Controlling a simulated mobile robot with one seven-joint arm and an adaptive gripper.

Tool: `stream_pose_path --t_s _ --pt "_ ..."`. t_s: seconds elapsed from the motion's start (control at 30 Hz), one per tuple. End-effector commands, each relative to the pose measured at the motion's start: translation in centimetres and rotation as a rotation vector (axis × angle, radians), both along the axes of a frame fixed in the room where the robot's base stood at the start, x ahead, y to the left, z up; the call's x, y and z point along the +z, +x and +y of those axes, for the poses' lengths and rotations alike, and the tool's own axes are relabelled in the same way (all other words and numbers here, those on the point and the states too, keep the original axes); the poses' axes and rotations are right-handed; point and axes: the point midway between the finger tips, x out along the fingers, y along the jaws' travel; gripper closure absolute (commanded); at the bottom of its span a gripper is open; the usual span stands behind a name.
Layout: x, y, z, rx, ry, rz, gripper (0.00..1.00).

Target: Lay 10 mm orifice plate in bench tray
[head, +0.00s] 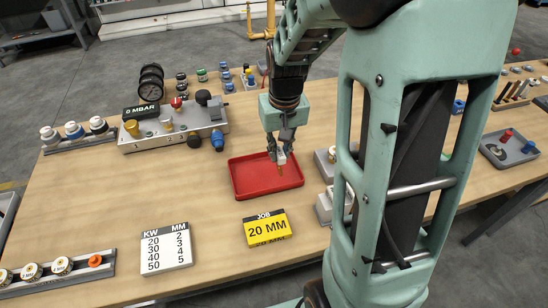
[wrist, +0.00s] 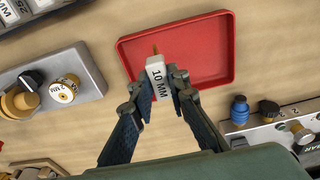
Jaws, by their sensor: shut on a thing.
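My gripper (head: 281,150) is shut on the 10 mm orifice plate (head: 281,159), a small white piece with an orange tip pointing down. In the wrist view the plate (wrist: 156,72) reads "10 MM" and sits between the fingertips (wrist: 161,88). A red tray (head: 237,186) lies on the wooden bench, and the plate is over its right part in the head view. In the wrist view the red tray (wrist: 222,45) lies beyond the plate, its floor bare. I cannot tell the exact height of the plate above the tray floor.
A grey gauge block (head: 160,135) reading "0 MBAR" stands behind left of the tray. A yellow "20 MM" job sign (head: 267,229) and a white KW/MM card (head: 166,247) stand in front. Grey holders (head: 323,207) sit close at the tray's right.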

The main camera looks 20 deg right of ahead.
Motion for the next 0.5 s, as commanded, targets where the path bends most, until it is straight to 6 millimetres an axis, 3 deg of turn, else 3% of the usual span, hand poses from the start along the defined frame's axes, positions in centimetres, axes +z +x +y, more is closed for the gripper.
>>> stream_pose_path --t_s 0.23,0.5 --pt "-3.4 -0.5 0.0 0.0 0.0 0.001 1.0" --pt "-3.4 -0.6 0.0 0.0 0.0 0.0 1.0"
